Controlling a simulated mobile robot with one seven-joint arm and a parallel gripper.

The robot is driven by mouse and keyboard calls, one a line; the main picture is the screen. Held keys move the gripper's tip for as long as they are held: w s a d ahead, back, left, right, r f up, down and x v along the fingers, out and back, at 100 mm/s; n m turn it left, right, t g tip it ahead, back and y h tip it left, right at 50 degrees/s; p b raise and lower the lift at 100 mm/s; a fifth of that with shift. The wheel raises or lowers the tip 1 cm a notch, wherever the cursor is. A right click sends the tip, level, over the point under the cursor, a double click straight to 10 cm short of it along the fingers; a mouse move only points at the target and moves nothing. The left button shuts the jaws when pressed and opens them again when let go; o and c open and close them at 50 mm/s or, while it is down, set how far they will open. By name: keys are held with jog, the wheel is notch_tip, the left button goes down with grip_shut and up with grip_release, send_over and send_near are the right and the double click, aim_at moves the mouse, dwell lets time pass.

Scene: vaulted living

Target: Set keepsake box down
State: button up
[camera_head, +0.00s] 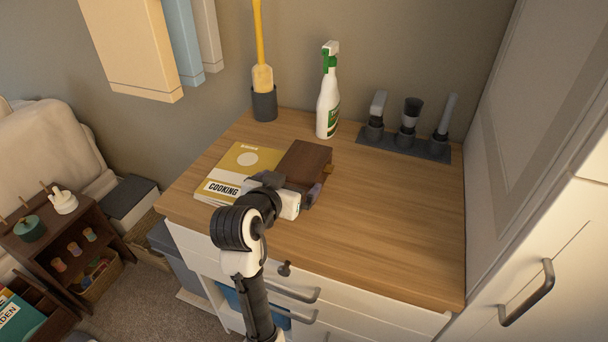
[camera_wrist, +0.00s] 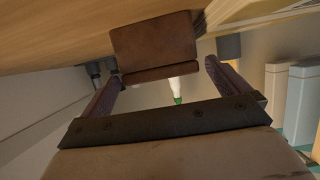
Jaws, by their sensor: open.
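The keepsake box (camera_head: 307,157), dark brown wood, rests on the wooden top of the white cabinet, against or just over the right edge of the cooking book; I cannot tell which. My gripper (camera_head: 296,186) is at the box's near side, partly hidden by my own wrist. In the wrist view, which is turned over, the box (camera_wrist: 155,42) lies just past my gripper (camera_wrist: 165,70). The two purple-brown fingers are spread apart, one by each lower side of the box. I cannot tell whether they touch it.
The yellow cooking book (camera_head: 232,168) lies left of the box. A spray bottle (camera_head: 328,98), a grey holder with a yellow-handled brush (camera_head: 264,103) and a dark rack (camera_head: 404,142) stand along the back. The right half of the top (camera_head: 390,220) is clear. A tall white cabinet (camera_head: 545,190) borders it.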

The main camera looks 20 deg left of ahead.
jog(key=p+x, duration=0.1)
jog(key=x, duration=0.4)
jog(key=shift+d, duration=0.1)
jog(key=shift+s+r, duration=0.1)
jog(key=shift+r, duration=0.05)
jog(key=c, duration=1.3)
jog(key=shift+r, duration=0.15)
jog(key=shift+r+b, duration=0.35)
jog(key=shift+r, duration=9.45)
